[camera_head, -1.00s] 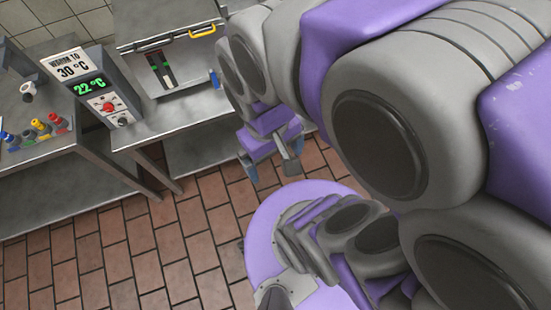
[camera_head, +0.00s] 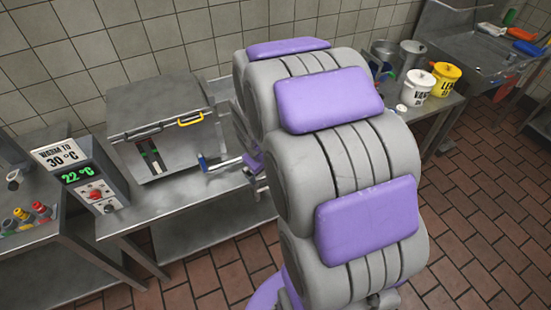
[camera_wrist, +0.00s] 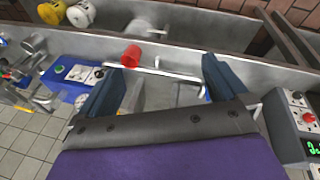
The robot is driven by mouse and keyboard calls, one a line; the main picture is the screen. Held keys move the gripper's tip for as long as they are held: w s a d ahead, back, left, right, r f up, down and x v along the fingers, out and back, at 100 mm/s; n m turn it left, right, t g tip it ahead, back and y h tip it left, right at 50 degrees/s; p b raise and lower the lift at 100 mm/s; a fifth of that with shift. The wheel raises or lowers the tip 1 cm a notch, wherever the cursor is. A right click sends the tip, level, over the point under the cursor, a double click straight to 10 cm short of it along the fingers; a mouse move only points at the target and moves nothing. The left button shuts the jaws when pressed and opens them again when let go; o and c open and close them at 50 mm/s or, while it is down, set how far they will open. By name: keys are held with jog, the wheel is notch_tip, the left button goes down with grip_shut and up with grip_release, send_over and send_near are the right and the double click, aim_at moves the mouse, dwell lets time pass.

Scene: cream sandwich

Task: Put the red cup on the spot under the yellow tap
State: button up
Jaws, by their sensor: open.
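A red cup-like object (camera_wrist: 131,56) shows in the wrist view, beyond the jaws and left of the middle, by the edge of a grey metal surface. It looks tilted in this view. My gripper (camera_wrist: 160,86) has its two blue-grey fingers wide apart, with nothing held between them. In the head view my arm hides most of the gripper. A row of coloured knobs or taps stands at the left edge of the head view, including a yellow one (camera_head: 20,213). The spot under it cannot be made out.
A control box (camera_head: 85,180) reading 22 °C stands beside a lidded metal machine (camera_head: 160,120) with a yellow handle. White (camera_head: 417,83) and yellow (camera_head: 446,78) buckets stand on the right bench. A blue box (camera_wrist: 72,78) shows in the wrist view. The tiled floor at right is open.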

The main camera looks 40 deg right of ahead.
jog(key=w+d+f+n+t, duration=0.1)
jog(key=w+d+f+t, duration=0.2)
jog(key=w+d+f, duration=0.35)
jog(key=w+d+f+n+t, duration=0.1)
jog(key=w+d+f+t, duration=0.2)
jog(key=d+f, duration=0.7)
jog(key=s+f+m+t+h, duration=0.1)
jog(key=s+f+m+t, duration=0.25)
jog(key=f+t, duration=0.2)
jog(key=s+f+m+t+h, duration=0.1)
jog(key=s+f+m+t, duration=0.1)
jog(key=s+f+t, duration=0.3)
jog(key=shift+n+g, duration=0.25)
jog(key=shift+g, duration=0.4)
jog(key=shift+a+f+b+x, duration=0.2)
jog(key=shift+b+x, duration=0.65)
jog(key=shift+x, duration=2)
jog(key=shift+a+f+b+x, duration=0.2)
jog(key=shift+b+x, duration=0.6)
jog(key=shift+x, duration=2.05)
jog(key=shift+a+b+x, duration=0.3)
jog(key=shift+b+x, duration=0.55)
jog(key=shift+x, duration=2.85)
jog(key=shift+r, duration=0.1)
jog(key=shift+c, duration=0.2)
